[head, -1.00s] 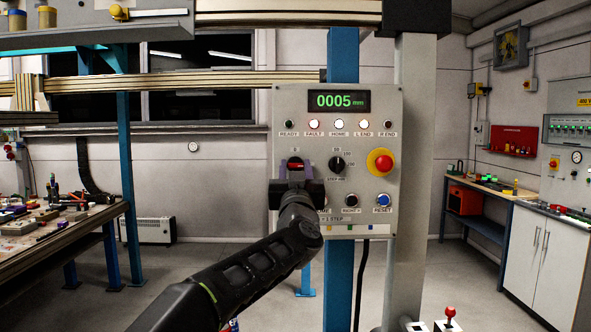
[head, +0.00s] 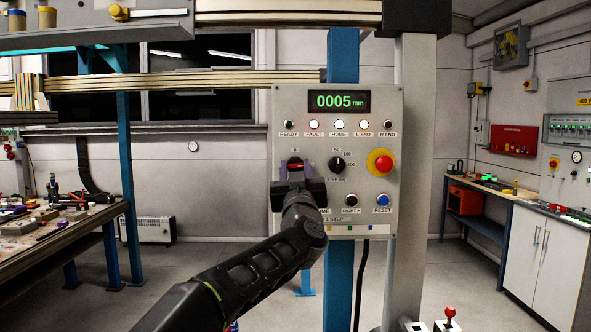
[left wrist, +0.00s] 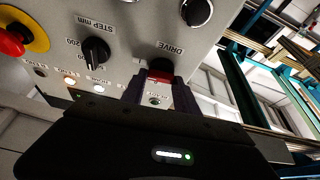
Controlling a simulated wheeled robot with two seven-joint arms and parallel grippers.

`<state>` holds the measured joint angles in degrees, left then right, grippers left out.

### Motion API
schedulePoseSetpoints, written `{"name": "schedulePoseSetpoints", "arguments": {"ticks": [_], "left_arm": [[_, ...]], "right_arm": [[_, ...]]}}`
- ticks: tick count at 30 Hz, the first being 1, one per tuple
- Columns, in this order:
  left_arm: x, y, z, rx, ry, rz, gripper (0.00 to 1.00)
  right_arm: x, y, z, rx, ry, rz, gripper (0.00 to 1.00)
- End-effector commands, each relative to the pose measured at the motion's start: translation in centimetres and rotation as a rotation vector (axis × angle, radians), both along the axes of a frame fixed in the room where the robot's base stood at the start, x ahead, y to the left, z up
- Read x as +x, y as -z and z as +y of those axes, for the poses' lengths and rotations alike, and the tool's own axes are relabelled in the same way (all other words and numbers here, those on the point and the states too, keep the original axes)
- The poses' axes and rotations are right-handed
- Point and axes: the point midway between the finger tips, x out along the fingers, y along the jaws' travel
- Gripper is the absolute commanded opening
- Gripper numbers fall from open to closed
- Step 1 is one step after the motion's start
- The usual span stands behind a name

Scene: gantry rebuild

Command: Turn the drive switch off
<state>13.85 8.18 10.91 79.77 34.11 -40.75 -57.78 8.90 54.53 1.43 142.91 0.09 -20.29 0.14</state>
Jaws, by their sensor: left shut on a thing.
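The drive switch (head: 295,164) is a dark knob with a red bar on the left of the grey control panel. In the left wrist view, the knob (left wrist: 160,70) shows red below the DRIVE label. My left gripper (head: 296,173) is shut on it, one purple finger at each side; the fingers also show in the left wrist view (left wrist: 160,90). The fingers and wrist hide part of the dial, so I cannot tell which mark the knob points at. My right gripper is not in view.
The panel (head: 385,110) has a display (head: 338,101) reading 0005 mm. FAULT, HOME and L END lamps look lit. A black step dial (head: 337,164) and a red emergency stop (head: 381,162) sit right of the drive switch. A cluttered bench (head: 110,212) stands left.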

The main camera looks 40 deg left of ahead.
Motion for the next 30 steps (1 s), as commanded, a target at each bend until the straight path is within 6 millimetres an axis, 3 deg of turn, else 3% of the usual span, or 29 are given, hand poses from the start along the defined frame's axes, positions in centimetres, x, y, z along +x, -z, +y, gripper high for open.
{"name": "schedulePoseSetpoints", "arguments": {"ticks": [30], "left_arm": [[0.2,-0.4,-0.3,-0.706,0.0,-0.536,0.0]], "right_arm": [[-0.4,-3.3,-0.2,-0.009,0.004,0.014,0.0]]}}
